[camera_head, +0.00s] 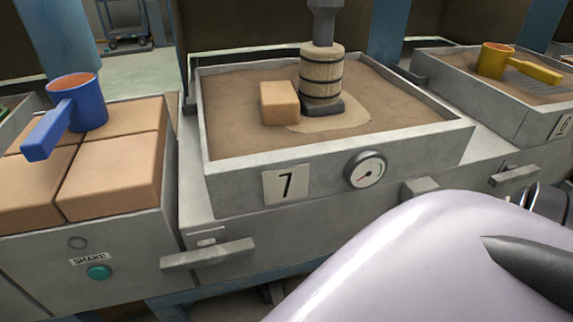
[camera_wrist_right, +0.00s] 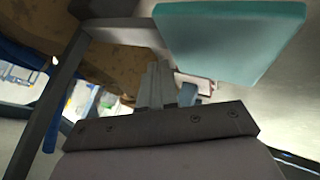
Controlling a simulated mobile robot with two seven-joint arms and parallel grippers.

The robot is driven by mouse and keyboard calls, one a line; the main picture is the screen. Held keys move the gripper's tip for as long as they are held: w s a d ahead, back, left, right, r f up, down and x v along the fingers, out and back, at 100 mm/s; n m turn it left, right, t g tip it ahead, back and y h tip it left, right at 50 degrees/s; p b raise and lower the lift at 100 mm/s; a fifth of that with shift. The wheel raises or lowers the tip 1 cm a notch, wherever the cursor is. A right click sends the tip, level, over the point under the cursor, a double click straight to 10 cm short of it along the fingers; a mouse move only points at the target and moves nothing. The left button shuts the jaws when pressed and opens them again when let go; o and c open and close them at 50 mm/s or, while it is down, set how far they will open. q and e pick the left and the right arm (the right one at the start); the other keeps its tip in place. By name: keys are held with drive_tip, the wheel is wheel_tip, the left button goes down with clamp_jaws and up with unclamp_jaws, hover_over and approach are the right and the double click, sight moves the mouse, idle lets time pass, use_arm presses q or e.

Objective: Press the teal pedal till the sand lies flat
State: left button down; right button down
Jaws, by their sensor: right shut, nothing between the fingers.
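The teal pedal (camera_wrist_right: 230,42) shows in the right wrist view as a broad flat plate at the upper right. My right gripper (camera_wrist_right: 160,75) is shut and empty, its fingertips just left of the pedal's lower left side; I cannot tell if they touch it. The pedal is not seen in the head view. The sand (camera_head: 238,115) lies in the grey box marked 7 (camera_head: 340,158), with a lighter patch around the foot of a wooden, dark-banded rammer (camera_head: 321,72). A tan block (camera_head: 280,104) sits on the sand beside it. My left gripper is out of view.
A blue scoop (camera_head: 85,103) stands on tan blocks at left, above a teal SHAKE button (camera_head: 99,272). A yellow scoop (camera_head: 495,60) lies in another sand box at right. A gauge (camera_head: 366,169) and ledge handles (camera_head: 208,254) front the bench. My own arm covers the lower right.

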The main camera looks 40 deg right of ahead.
drive_tip(key=shift+w+r+p, duration=0.2)
drive_tip(key=shift+r+p, duration=2.3)
drive_tip(key=shift+r, duration=0.1)
drive_tip(key=shift+f, duration=0.1)
drive_tip(key=shift+w, duration=0.1)
idle(0.4)
